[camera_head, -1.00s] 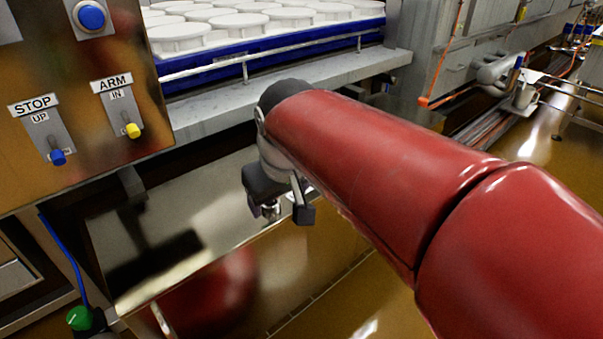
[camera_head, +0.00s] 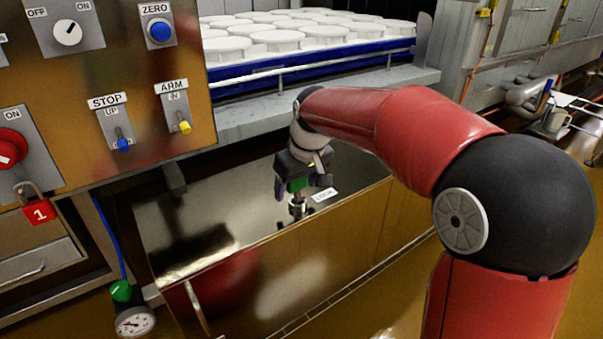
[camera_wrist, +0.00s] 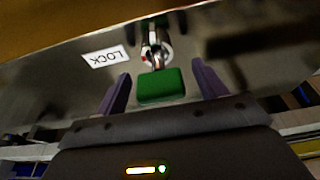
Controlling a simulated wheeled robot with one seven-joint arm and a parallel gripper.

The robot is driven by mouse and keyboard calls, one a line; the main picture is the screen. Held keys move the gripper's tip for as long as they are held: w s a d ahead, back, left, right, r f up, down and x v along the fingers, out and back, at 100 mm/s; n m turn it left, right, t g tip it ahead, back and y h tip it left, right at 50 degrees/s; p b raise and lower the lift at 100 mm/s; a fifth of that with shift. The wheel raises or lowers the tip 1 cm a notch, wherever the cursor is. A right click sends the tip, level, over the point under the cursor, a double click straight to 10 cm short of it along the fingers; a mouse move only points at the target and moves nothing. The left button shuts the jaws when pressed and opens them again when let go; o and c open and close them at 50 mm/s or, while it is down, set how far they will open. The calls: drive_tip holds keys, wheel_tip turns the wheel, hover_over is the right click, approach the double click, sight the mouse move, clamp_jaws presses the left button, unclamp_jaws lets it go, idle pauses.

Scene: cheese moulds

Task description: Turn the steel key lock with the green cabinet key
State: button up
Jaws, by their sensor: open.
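The green cabinet key (camera_wrist: 162,88) stands with its shaft toward the round steel lock (camera_wrist: 157,50) on the cabinet's shiny top. In the wrist view its green head lies between my two dark fingers, with a gap on each side. My gripper (camera_wrist: 160,74) is open and the fingers are apart from the key. In the head view the green key (camera_head: 297,185) shows just under my gripper (camera_head: 303,183), above the steel lock (camera_head: 297,207). How deep the shaft sits in the lock is hard to tell.
A white LOCK label (camera_head: 324,195) lies beside the lock. A control panel (camera_head: 60,90) with switches stands at left, with a red padlock (camera_head: 37,208) on it. A blue tray (camera_head: 300,73) of white moulds sits behind. The cabinet top (camera_head: 215,215) left of the lock is clear.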

drive_tip(key=shift+x, duration=0.95)
